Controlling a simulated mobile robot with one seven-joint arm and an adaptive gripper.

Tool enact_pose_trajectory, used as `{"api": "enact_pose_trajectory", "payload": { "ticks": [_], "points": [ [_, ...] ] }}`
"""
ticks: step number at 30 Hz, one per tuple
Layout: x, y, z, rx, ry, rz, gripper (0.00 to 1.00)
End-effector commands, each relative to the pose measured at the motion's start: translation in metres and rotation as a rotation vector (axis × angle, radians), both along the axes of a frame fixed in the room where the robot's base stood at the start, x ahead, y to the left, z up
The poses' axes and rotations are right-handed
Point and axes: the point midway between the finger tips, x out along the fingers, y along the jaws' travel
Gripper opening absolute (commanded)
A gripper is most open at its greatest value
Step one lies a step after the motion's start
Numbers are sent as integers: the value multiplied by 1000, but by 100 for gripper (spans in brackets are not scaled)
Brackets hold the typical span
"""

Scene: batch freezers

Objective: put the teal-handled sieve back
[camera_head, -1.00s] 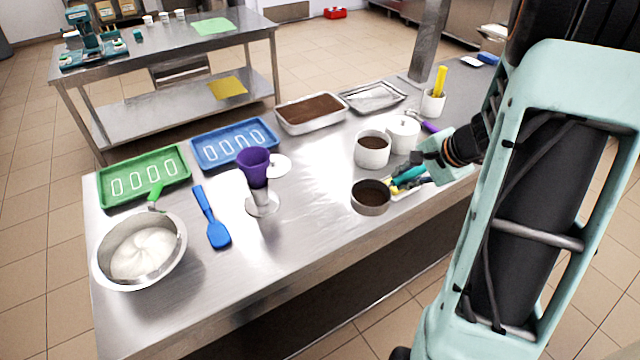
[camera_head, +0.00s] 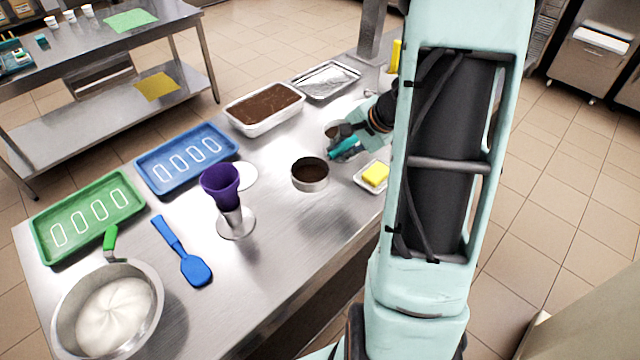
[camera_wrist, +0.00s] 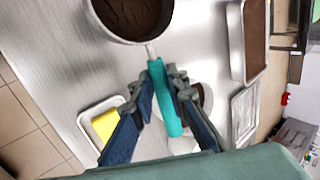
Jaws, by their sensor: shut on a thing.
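The teal-handled sieve (camera_head: 310,174) is a round metal rim with dark brown contents. It is level and appears raised a little above the steel table. My gripper (camera_head: 346,142) is shut on its teal handle, at the right of the rim. In the wrist view, my gripper (camera_wrist: 163,98) has its fingers on both sides of the teal handle (camera_wrist: 168,112), and the sieve's bowl (camera_wrist: 133,14) is cut off at the top edge. A pot with brown contents (camera_head: 333,128) is partly hidden behind my gripper.
A white dish with a yellow sponge (camera_head: 375,175) lies right of the sieve. A purple cup on a stand (camera_head: 220,185) is to the left. A pan of brown filling (camera_head: 262,107) and a foil-like tray (camera_head: 325,80) are behind. Bare table (camera_head: 285,225) shows in front.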

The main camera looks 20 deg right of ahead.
Motion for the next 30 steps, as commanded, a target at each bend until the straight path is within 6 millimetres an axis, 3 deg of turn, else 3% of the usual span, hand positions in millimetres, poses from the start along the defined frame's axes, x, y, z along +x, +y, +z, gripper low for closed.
{"api": "enact_pose_trajectory", "payload": {
  "ticks": [3, 15, 28, 29, 30],
  "points": [
    [-1, 0, -26, 3, 5, -3, 0],
    [-1, 0, -73, 3, 3, -4, 0],
    [0, 0, -81, 0, 0, -1, 0],
    [0, -1, -81, -1, 1, -1, 15],
    [0, -1, -81, -1, 1, -1, 20]
  ]
}}
